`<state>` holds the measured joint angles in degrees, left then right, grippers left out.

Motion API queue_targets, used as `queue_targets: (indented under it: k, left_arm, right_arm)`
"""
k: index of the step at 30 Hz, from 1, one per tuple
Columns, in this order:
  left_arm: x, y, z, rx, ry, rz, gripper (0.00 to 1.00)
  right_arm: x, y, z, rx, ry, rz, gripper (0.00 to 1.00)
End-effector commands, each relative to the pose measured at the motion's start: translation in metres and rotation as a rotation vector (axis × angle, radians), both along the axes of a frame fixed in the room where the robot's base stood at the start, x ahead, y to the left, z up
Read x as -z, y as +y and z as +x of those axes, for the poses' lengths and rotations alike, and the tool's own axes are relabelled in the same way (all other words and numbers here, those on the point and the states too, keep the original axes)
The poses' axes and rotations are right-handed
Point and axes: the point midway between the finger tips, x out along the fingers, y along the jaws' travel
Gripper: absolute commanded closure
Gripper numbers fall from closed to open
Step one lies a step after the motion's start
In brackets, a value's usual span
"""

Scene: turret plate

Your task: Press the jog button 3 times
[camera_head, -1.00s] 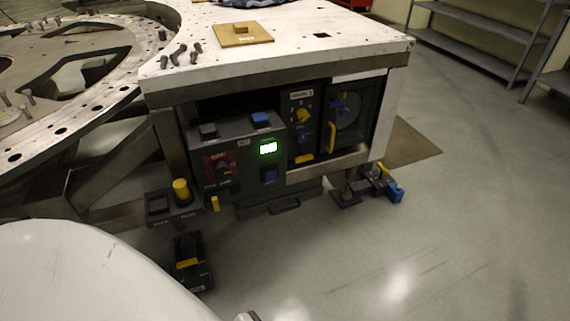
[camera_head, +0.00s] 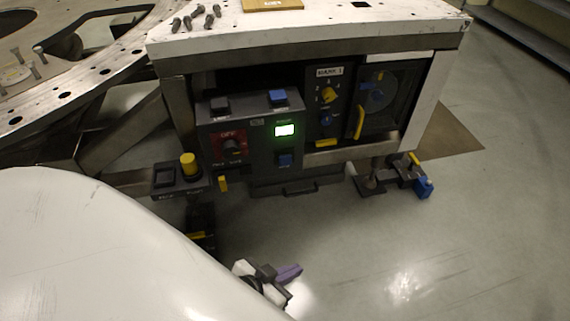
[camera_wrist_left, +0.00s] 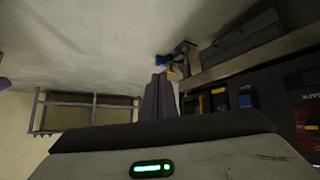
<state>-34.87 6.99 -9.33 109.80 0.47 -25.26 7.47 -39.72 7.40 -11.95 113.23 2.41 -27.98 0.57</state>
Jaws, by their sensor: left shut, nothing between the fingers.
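The control box (camera_head: 258,140) hangs at the front of the white-topped table, with a lit green display (camera_head: 284,130). My right gripper is not in view.
Right of the box are a panel with a yellow knob (camera_head: 328,95) and a dial panel with a yellow handle (camera_head: 360,122). A yellow button (camera_head: 188,164) stands on a small pedestal box at left. Blue-and-black hardware (camera_head: 423,187) sits near the floor. The floor at right is clear.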

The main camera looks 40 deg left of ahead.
Motion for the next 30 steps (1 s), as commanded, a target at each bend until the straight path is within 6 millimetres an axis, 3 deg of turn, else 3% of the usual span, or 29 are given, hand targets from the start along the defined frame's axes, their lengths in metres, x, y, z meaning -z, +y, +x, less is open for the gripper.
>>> queue_targets:
  k: [1,6,12,17,30]
  left_arm:
    - [0.017,0.016,0.027,-0.057,-0.045,-0.017,1.0]
    - [0.026,0.071,0.108,-0.264,-0.201,-0.13,1.0]
    - [0.016,0.12,0.172,-0.429,-0.353,-0.272,1.0]
    - [0.007,0.134,0.188,-0.476,-0.399,-0.326,1.0]
    - [0.006,0.138,0.192,-0.476,-0.401,-0.328,1.0]
  right_arm:
    - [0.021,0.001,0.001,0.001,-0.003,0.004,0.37]
    - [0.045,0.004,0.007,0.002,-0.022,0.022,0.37]
    - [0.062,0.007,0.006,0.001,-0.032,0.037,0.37]
    - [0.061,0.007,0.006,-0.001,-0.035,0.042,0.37]
    - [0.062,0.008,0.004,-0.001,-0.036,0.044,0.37]
